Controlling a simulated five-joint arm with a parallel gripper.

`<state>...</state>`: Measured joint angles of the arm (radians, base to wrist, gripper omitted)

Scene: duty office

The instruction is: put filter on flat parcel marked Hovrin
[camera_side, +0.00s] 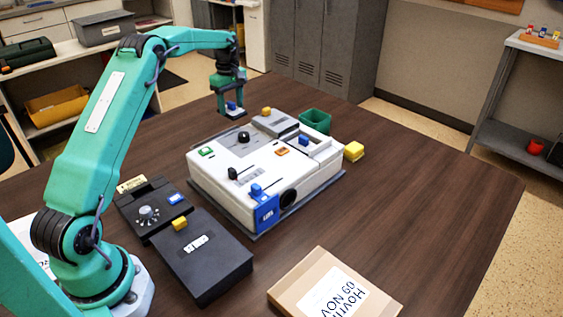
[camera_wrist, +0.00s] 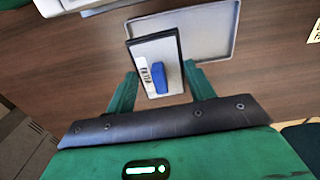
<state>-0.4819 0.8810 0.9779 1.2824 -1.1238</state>
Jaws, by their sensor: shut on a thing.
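The filter (camera_wrist: 157,55) is a thin dark-edged pale plate with a blue grip and a printed label. In the wrist view it sits between the fingers of my gripper (camera_wrist: 160,80), which is shut on it. In the side view my gripper (camera_side: 231,92) is at the far side of the table, behind the white machine, and the filter's blue grip (camera_side: 232,106) shows below it. The flat parcel marked Hovrin (camera_side: 292,283) is a tan cardboard box with a white label at the front edge of the side view. Its lower part is cut off. Nothing lies on its visible top.
The white machine (camera_side: 222,170) stands mid-table between my gripper and the parcel. Two dark boxes (camera_side: 207,262) lie left of the parcel. A green bin (camera_side: 316,120) and yellow block (camera_side: 354,151) are beyond the machine. A grey tray (camera_wrist: 215,40) lies beneath the filter. The table's right side is clear.

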